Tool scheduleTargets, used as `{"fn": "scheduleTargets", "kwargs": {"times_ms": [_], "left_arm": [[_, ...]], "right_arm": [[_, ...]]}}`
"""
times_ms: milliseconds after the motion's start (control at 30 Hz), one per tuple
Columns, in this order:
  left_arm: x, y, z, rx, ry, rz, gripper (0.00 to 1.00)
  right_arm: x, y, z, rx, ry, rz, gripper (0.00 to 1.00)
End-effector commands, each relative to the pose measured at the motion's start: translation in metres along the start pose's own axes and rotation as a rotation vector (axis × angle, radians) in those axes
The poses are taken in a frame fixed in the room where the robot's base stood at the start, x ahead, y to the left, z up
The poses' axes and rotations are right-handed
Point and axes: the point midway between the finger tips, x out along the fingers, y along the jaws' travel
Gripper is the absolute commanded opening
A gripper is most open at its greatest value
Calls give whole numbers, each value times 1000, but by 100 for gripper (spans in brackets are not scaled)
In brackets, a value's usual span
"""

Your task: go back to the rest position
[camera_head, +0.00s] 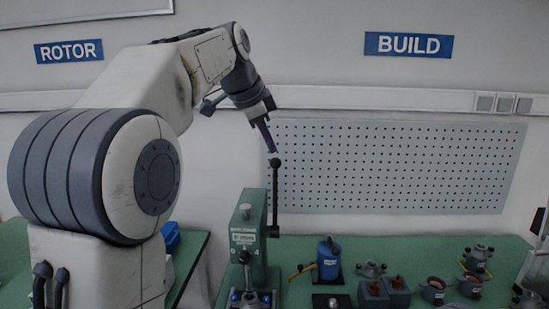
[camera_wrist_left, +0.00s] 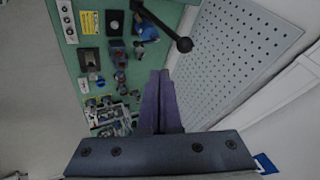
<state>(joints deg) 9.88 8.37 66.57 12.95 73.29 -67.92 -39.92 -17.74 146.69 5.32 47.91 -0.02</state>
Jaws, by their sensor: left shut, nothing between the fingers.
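My left gripper (camera_head: 271,145) is raised in front of the back wall, just above the black ball knob of the press lever (camera_head: 275,190). Its fingers point down and are shut with nothing between them. In the left wrist view the shut purple-grey fingers (camera_wrist_left: 160,100) reach over the bench, and the lever's black knob (camera_wrist_left: 185,45) shows beyond them, apart from the fingertips in the picture. The green press (camera_head: 246,240) stands upright on the bench below. My right gripper is not in view.
A green bench (camera_head: 330,250) carries a blue device (camera_head: 328,258) and several small motor parts to the right. A grey pegboard (camera_head: 400,165) hangs behind. A blue bin (camera_head: 171,237) sits on another green table at left. The air before the pegboard is free.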

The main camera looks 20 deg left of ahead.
Motion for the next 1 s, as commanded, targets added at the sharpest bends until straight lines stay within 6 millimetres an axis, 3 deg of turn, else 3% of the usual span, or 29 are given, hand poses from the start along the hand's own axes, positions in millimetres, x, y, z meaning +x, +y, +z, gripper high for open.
{"fn": "scheduleTargets", "kwargs": {"times_ms": [100, 300, 467, 567, 667, 800, 900, 1000], "left_arm": [[-22, -2, 0, -2, 1, -3, 0], [-37, -2, -1, -1, 0, 0, 0], [-34, 4, -4, -5, 1, 13, 0], [-20, 28, -14, -36, -1, 56, 0], [5, 76, -27, -93, -16, 132, 0], [40, 167, -34, -185, -72, 245, 0], [58, 236, -25, -242, -130, 310, 0], [71, 304, -3, -290, -203, 360, 0]], "right_arm": [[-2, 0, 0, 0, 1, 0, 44], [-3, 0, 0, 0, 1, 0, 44], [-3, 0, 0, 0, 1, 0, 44], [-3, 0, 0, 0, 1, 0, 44], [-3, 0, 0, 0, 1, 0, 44], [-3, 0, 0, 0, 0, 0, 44], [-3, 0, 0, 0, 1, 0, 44], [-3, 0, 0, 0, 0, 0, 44]]}}
